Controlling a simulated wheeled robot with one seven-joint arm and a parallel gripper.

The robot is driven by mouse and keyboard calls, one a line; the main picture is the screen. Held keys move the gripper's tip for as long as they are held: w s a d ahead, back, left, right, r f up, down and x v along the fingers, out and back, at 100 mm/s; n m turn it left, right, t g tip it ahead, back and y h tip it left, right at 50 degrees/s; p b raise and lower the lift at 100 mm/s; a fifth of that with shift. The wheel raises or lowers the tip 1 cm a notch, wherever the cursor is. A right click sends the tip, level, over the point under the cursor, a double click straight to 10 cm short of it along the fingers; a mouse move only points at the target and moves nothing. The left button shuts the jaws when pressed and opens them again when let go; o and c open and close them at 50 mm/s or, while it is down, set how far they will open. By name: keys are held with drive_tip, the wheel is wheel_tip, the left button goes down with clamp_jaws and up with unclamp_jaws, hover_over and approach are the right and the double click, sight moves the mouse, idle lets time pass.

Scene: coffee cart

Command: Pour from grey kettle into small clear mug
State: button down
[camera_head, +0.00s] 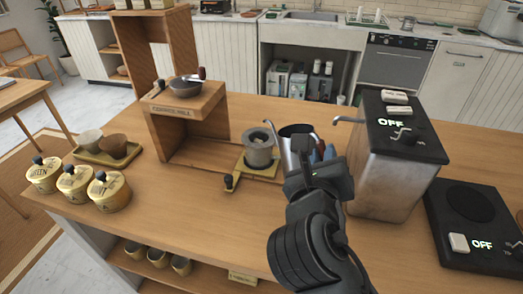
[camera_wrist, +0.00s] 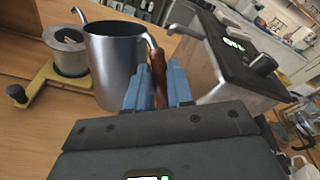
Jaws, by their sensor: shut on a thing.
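The grey kettle (camera_head: 287,156) is a metal pot with an open dark top and a thin spout towards the left. It looks upright beside the yellow stand; I cannot tell whether its base touches the counter. My gripper (camera_wrist: 158,85) has blue fingertips shut around the kettle's brown handle (camera_wrist: 157,68). In the head view my gripper (camera_head: 322,158) hides part of the kettle. A greyish, partly see-through cup-like vessel (camera_head: 259,152) sits on the yellow stand (camera_head: 234,170) left of the kettle. I cannot tell whether it is the small clear mug.
A steel boiler (camera_head: 385,180) marked OFF stands close right of the kettle, its thin spout pointing left. A black hot plate (camera_head: 475,255) is further right. Gold canisters (camera_head: 110,192) line the left. The front middle counter is clear.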

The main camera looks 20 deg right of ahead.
drive_tip(key=shift+w+r+p, duration=0.1)
drive_tip(key=shift+r+p, duration=0.35)
drive_tip(key=shift+p, duration=0.75)
drive_tip(key=shift+r, duration=0.1)
drive_tip(key=shift+w+r+n+g, duration=0.1)
drive_tip(key=shift+r+n+g, duration=0.2)
drive_tip(key=shift+r, duration=0.05)
drive_tip(key=shift+w+a+r, duration=0.1)
drive_tip(key=shift+r, duration=0.3)
idle(0.4)
idle(3.9)
drive_tip(key=shift+s+f+b, duration=0.25)
drive_tip(key=shift+f+b, duration=0.8)
drive_tip(key=shift+b, duration=0.35)
drive_tip(key=shift+r+p, duration=0.35)
drive_tip(key=shift+p, duration=0.5)
